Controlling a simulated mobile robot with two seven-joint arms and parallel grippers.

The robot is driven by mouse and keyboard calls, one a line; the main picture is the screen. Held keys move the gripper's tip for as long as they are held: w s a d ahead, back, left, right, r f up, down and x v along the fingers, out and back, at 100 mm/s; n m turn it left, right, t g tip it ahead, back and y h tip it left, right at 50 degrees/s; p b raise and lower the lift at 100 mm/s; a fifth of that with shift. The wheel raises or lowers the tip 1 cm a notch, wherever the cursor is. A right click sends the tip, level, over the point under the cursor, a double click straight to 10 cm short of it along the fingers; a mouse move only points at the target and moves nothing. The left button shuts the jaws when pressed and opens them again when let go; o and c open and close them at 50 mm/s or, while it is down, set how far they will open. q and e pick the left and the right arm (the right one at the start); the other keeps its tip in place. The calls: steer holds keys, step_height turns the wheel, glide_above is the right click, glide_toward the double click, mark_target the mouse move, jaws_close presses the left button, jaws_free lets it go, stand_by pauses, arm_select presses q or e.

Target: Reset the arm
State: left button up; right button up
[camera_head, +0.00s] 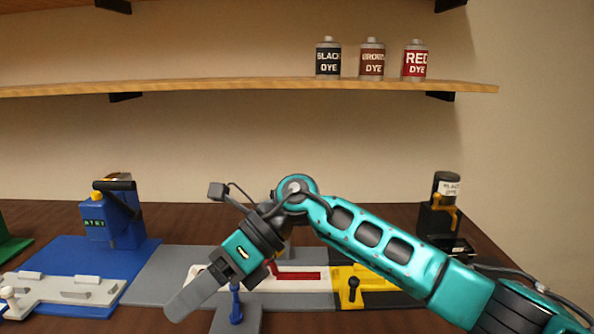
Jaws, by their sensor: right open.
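My right arm (380,240) comes in from the right, bent at a raised elbow. It reaches down and left over the middle of the table. My right gripper (182,302) points down and left above the grey mat (165,275), with its jaws open. I see nothing between its fingers, though they overlap from this angle. My left gripper is not in view.
A blue machine (112,220) and a pale fixture (65,290) stand on a blue mat at left. A red strip (298,276), a blue post (236,302), and a yellow block (362,280) lie near my arm. A bottle holder (438,222) stands right. Dye bottles line the shelf (220,86).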

steer(key=w+d+f+m+t+y, duration=0.1)
steer(key=w+d+f+m+t, duration=0.2)
steer(key=m+t, duration=0.7)
steer(key=w+d+f+m+t+y, duration=0.1)
steer(key=d+f+m+t, duration=0.35)
steer(key=m, duration=0.95)
steer(key=w+d+f+m+t+y, duration=0.2)
steer(key=d+m+t, duration=0.5)
steer(key=m, duration=0.5)
steer(key=s+d+f+m+g+h, duration=0.2)
steer(key=s+d+f+m+h, duration=0.4)
steer(key=f, duration=0.5)
steer(key=s+d+f+m+g+h, duration=0.3)
steer(key=s+d+f+m+h, duration=0.3)
steer(key=s+d+f+m, duration=0.2)
steer(key=s+d+f, duration=0.2)
steer(key=d+f, duration=0.1)
steer(key=f, duration=0.1)
steer(key=shift+s, duration=0.35)
